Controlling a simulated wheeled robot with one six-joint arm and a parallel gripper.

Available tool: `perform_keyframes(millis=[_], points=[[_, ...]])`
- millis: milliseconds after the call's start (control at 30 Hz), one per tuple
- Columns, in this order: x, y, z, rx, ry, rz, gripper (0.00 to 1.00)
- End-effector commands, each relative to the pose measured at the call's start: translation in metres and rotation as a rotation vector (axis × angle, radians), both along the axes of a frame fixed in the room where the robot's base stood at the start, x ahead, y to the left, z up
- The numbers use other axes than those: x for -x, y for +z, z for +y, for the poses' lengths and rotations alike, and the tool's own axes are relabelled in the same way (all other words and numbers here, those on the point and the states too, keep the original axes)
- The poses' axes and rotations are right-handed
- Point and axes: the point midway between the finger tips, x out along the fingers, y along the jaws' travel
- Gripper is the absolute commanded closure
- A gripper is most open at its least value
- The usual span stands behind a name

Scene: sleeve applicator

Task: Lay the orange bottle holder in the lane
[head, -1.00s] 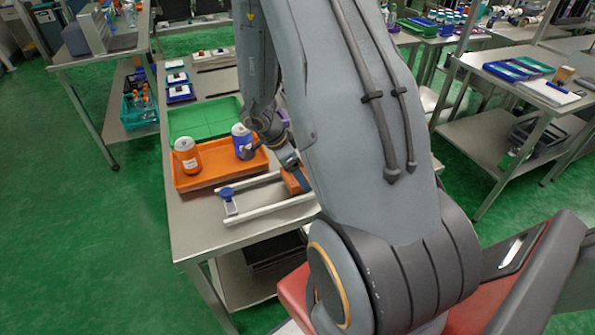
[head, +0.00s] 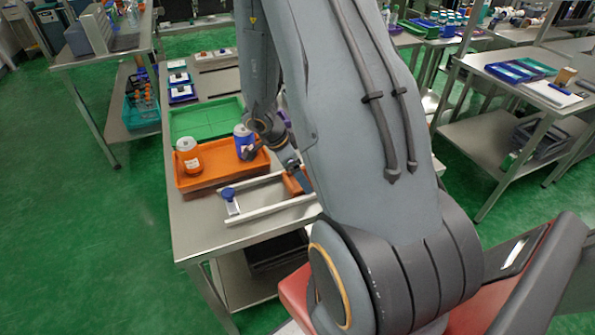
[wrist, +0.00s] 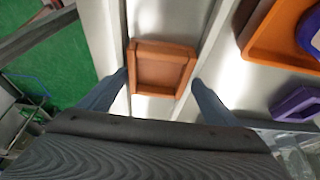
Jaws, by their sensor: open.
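The orange bottle holder (wrist: 161,70) is a square, shallow, open-topped piece, seen from above in the wrist view. It appears to lie flat between the two pale rails of the lane (wrist: 105,40). My gripper (wrist: 160,80) is open, with one finger on each side of the holder. I cannot tell whether the fingers touch it. In the head view the holder (head: 294,182) is partly hidden by my arm, and the lane's near rail (head: 268,211) and blue knob (head: 228,193) show left of it.
A purple piece (wrist: 296,103) is right of my gripper in the wrist view. The table's front left corner is clear.

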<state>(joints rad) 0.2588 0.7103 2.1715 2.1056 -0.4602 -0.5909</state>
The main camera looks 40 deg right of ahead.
Motion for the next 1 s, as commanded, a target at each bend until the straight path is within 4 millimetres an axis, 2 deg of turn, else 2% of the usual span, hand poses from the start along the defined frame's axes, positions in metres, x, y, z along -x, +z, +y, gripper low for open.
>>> perform_keyframes(millis=[33,167,700,1000], points=[[0.009,-0.008,0.004,-0.01,-0.007,0.015,0.05],[0.009,0.0,0.004,-0.01,-0.007,0.015,0.05],[-0.005,0.098,0.038,-0.004,0.0,0.007,0.05],[-0.01,0.121,0.044,0.005,0.018,-0.003,0.05]])
